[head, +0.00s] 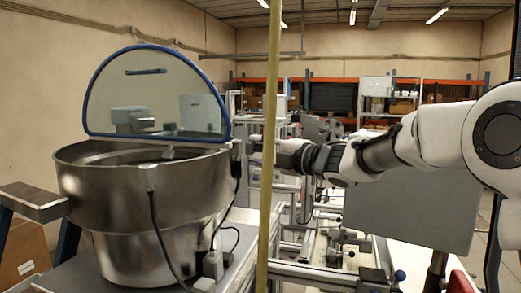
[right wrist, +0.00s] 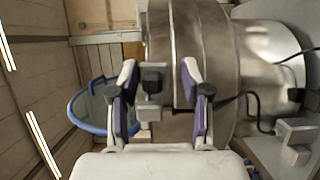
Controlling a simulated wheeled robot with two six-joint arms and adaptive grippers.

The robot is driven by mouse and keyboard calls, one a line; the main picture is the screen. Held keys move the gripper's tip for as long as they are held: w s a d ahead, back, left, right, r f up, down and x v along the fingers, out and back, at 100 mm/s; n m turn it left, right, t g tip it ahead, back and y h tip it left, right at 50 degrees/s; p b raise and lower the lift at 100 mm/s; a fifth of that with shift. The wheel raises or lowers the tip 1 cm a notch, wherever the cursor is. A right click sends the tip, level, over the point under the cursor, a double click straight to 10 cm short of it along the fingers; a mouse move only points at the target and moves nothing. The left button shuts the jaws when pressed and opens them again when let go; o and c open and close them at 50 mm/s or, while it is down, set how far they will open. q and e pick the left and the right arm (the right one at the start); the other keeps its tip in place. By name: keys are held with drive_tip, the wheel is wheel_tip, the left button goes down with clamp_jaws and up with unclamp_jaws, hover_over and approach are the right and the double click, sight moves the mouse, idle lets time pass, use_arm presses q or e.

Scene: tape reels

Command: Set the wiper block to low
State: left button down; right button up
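A steel bowl (head: 145,200) with a clear, blue-rimmed cover (head: 155,95) stands at the left of the head view. In the right wrist view, a small grey block (right wrist: 149,113) with a dark knob (right wrist: 152,80) sits at the bowl's rim (right wrist: 190,40); it looks like the wiper block. My right gripper (right wrist: 160,88) is open, one finger on each side of the knob and block, with gaps visible. Whether it touches them I cannot tell. In the head view my right gripper (head: 256,147) is at the bowl's right rim, partly hidden by a pole. My left gripper is not in view.
A yellow vertical pole (head: 270,120) crosses the head view in front of my right arm. Dark cables (head: 160,235) run down the bowl's outside. A grey panel (head: 415,205) stands below my right arm. Shelves (head: 375,90) are at the back.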

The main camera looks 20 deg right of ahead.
idle(0.3)
drive_tip(key=shift+s+d+r, duration=0.1)
drive_tip(key=shift+s, duration=0.1)
drive_tip(key=v, duration=1.1)
drive_tip(key=shift+s+d, duration=0.2)
